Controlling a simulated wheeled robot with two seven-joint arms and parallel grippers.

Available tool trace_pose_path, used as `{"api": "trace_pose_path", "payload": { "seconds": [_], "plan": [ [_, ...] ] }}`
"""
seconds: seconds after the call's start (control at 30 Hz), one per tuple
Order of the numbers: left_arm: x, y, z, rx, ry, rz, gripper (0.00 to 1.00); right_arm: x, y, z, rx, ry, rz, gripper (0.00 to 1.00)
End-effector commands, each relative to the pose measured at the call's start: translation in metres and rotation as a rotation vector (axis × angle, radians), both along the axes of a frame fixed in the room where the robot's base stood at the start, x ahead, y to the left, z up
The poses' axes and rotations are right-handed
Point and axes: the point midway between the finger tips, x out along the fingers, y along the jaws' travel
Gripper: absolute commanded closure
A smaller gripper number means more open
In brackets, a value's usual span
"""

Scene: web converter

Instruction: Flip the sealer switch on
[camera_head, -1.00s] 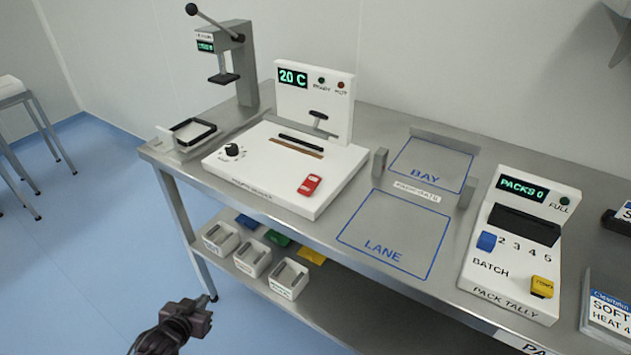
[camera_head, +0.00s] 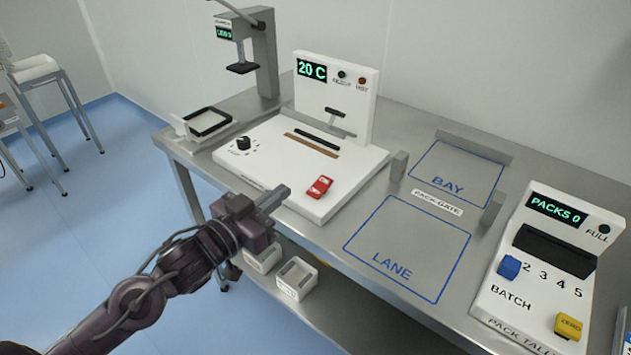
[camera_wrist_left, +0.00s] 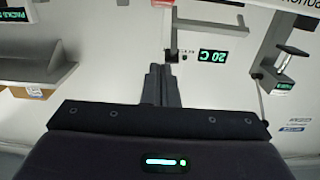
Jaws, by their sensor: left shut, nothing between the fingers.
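The sealer (camera_head: 300,150) is a white machine on the steel table, with an upright panel reading 20 C. Its red rocker switch (camera_head: 320,187) sits on the front right of the base. My left gripper (camera_head: 284,192) is shut and empty, in front of the sealer's front edge and left of the switch, apart from it as far as I can tell. In the left wrist view the shut fingers (camera_wrist_left: 160,85) point toward the 20 C display (camera_wrist_left: 212,56), upside down; the switch does not show there. My right gripper is not in view.
A black dial (camera_head: 243,143) is on the sealer's left. A press (camera_head: 262,55) and a black-rimmed tray (camera_head: 208,123) stand behind left. The blue-outlined lane (camera_head: 405,245) and bay (camera_head: 455,175) are bare. The pack tally box (camera_head: 540,270) stands right. Bins (camera_head: 297,278) sit on the lower shelf.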

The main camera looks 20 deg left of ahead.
Motion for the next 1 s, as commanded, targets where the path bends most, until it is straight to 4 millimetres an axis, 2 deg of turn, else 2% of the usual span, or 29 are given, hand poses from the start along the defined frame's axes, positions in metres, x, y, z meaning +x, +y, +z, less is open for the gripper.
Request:
{"api": "trace_pose_path", "payload": {
  "seconds": [0.27, 0.8, 0.9, 1.0],
  "plan": [
    [0.018, -0.005, 0.002, -0.001, -0.005, 0.001, 1.00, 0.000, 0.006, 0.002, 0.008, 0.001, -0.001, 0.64],
    [0.096, -0.035, 0.001, -0.002, -0.002, 0.000, 1.00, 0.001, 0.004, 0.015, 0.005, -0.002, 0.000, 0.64],
    [0.098, -0.035, -0.020, 0.000, 0.004, 0.001, 1.00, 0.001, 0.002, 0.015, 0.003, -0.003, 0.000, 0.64],
    [0.100, -0.036, -0.031, 0.001, 0.002, 0.001, 1.00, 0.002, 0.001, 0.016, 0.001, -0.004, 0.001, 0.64]
  ]
}}
